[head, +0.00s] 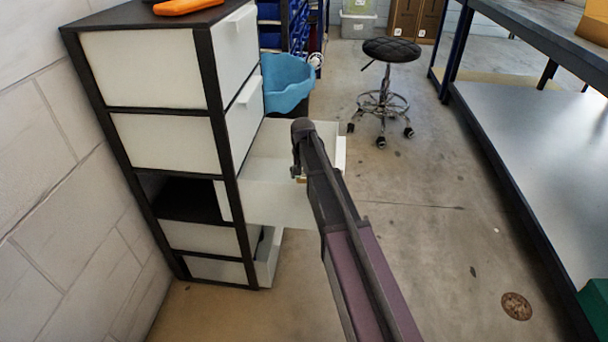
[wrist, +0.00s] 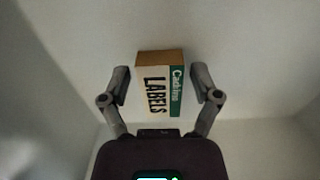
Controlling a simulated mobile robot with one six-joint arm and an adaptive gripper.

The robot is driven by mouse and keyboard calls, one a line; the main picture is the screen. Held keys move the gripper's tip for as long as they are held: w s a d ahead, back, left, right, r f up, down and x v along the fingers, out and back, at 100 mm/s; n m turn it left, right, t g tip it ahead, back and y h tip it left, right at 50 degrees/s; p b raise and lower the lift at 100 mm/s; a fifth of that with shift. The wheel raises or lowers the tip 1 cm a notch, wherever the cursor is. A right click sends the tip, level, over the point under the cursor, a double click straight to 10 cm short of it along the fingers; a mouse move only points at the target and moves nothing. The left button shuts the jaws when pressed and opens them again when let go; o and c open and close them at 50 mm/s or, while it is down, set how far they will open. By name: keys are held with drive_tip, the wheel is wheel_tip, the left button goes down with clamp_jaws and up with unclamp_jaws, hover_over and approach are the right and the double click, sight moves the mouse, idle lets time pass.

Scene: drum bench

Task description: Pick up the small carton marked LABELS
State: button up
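The small carton marked LABELS (wrist: 157,88) is white and green with a brown end. In the wrist view it lies in a white drawer (wrist: 250,40), between the two fingers of my gripper (wrist: 161,86). The fingers are open, with a gap on each side of the carton. In the head view my gripper (head: 299,165) reaches into the pulled-out white drawer (head: 264,201) of a black-framed cabinet. Only a sliver of the carton may show there, mostly hidden by my arm.
The cabinet (head: 213,75) stands against the block wall, with an orange object (head: 185,6) on top. A lower drawer (head: 268,258) is also pulled out. A blue bin (head: 287,85) and a black stool (head: 391,50) stand beyond.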

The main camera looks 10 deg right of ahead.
sight(303, 176)
drive_tip(key=c, duration=0.7)
drive_tip(key=shift+o, duration=0.2)
drive_tip(key=shift+r, duration=0.2)
wheel_tip(303, 176, up, 10)
drive_tip(key=p, duration=1)
drive_tip(key=shift+f, duration=0.2)
